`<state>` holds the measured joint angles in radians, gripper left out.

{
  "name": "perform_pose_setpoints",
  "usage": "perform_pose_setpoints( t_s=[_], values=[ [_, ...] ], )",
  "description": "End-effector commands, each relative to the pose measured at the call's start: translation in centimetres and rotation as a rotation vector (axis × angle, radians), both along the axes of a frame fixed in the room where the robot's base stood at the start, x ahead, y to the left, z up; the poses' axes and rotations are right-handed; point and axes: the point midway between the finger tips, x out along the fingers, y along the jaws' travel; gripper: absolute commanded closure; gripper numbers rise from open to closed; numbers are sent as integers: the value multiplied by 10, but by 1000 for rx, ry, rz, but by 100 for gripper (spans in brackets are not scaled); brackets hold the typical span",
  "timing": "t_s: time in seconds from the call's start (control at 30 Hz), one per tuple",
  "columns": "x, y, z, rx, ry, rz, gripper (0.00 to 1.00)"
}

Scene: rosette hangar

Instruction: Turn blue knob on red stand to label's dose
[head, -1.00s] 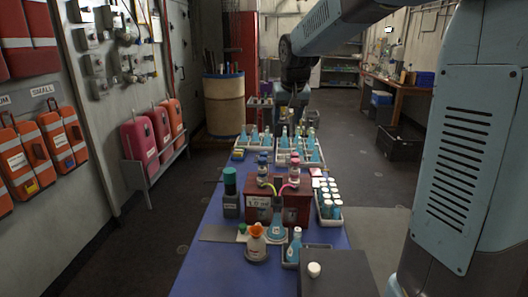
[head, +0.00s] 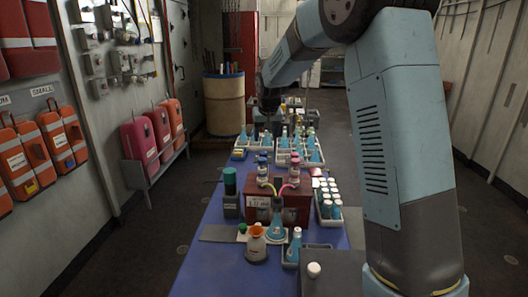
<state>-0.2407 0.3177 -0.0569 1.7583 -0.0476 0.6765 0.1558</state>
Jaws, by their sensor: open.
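The dark red stand (head: 297,208) sits on the blue-covered table, with a white label (head: 258,202) on its front left. The label's writing is too small to read surely. A blue-capped vial (head: 263,168) and a pink-capped vial (head: 294,170) rise above the stand, with yellow and pink tubes running down to it. I cannot make out a blue knob clearly; a flask (head: 277,222) hides part of the stand's front. My gripper (head: 269,108) is small and dark beyond the stand, above the far end of the table, open and apart from the stand.
A green-capped bottle (head: 231,188) stands left of the stand, and a tray of white-capped vials (head: 328,204) right of it. Racks of blue bottles (head: 300,150) lie behind.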

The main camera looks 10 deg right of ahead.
Motion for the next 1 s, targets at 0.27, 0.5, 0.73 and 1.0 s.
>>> perform_pose_setpoints(
  t_s=[0.27, 0.5, 0.73, 1.0],
  values=[
    [18, 1, -46, -1, 3, 0, 41],
    [29, 2, -72, 0, 1, 0, 41],
    [33, 2, -80, 0, 0, 0, 41],
    [33, 2, -80, 0, 0, 0, 46]
  ],
)
